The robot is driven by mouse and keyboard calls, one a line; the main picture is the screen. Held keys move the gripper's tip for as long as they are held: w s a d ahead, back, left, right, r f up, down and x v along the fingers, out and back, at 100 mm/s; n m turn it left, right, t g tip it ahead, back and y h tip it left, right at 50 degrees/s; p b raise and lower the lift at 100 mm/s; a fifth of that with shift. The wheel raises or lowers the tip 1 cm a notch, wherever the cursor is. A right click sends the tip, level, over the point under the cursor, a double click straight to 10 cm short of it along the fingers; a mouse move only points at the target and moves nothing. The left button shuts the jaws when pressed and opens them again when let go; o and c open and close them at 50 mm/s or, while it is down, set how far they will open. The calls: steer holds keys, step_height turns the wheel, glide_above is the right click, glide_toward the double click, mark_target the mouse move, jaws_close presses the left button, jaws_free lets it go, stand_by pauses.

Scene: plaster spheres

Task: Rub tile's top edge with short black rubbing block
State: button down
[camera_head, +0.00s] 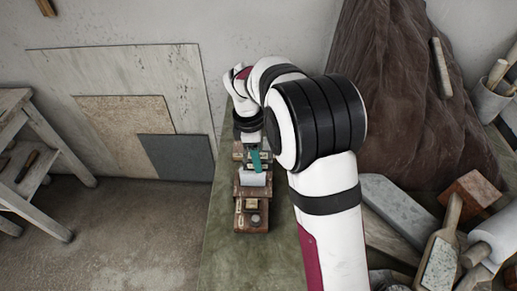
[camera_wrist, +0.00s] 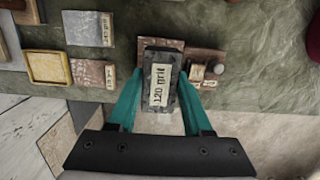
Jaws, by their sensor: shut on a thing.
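My gripper (camera_wrist: 161,84) is shut on a dark grey-black block (camera_wrist: 160,108) with a cream label that seems to read "120 grit". The block lies between the two teal fingers, its long side pointing away from the wrist. In the head view my gripper (camera_head: 256,158) is low over the green bench, above a row of small wooden pieces; the held block is not clear there. A pale, upright tile-like piece (camera_head: 253,179) stands on a wooden base (camera_head: 252,193) just in front of the gripper. I cannot tell for sure that it is the tile, or whether the block touches anything.
In the wrist view a grey labelled block (camera_wrist: 87,27), a brownish labelled block (camera_wrist: 85,72) and a yellow-rimmed tray (camera_wrist: 48,67) lie to the left. The green bench's edge is close.

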mark_target(248, 155)
steer(key=shift+f, duration=0.75)
steer(key=shift+f, duration=0.4)
steer(key=shift+d, duration=1.15)
steer(key=shift+a, duration=2.2)
steer(key=shift+d+f, duration=0.1)
steer(key=shift+d, duration=2.1)
steer(key=shift+a+r, duration=0.2)
steer(key=shift+a, duration=2.05)
